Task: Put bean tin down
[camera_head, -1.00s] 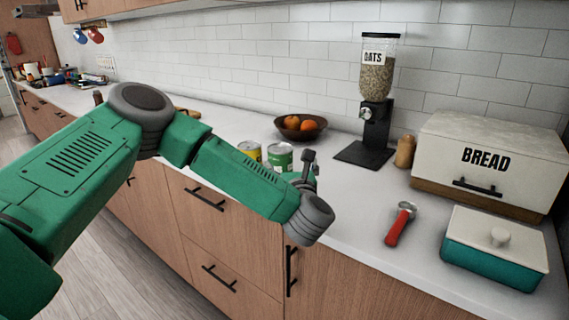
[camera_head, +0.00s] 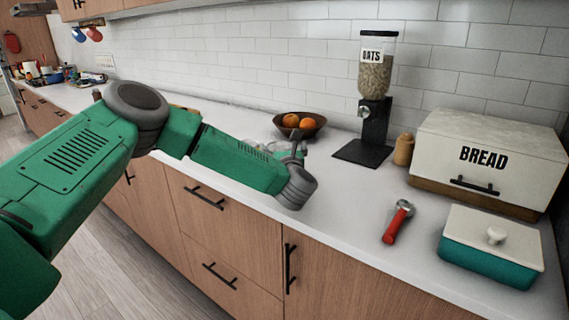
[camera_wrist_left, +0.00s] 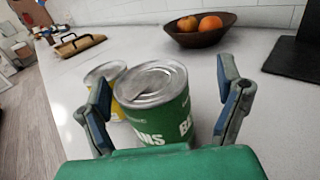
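The bean tin (camera_wrist_left: 158,110), green with a silver lid, stands upright on the counter in the left wrist view. My left gripper (camera_wrist_left: 164,75) is open with a finger on each side of it. A clear gap shows between the tin and the right-hand finger; the left-hand finger is close to the tin, and I cannot tell if it touches. In the head view my left gripper (camera_head: 292,150) and forearm hide nearly all of the tin. My right gripper is not in view.
A yellow tin (camera_wrist_left: 104,82) stands just left of the bean tin. Behind are a fruit bowl (camera_head: 300,126) and an oats dispenser (camera_head: 374,110). A red-handled tool (camera_head: 397,222), teal dish (camera_head: 487,262) and bread box (camera_head: 487,160) are to the right. Bare counter (camera_head: 345,190) lies between.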

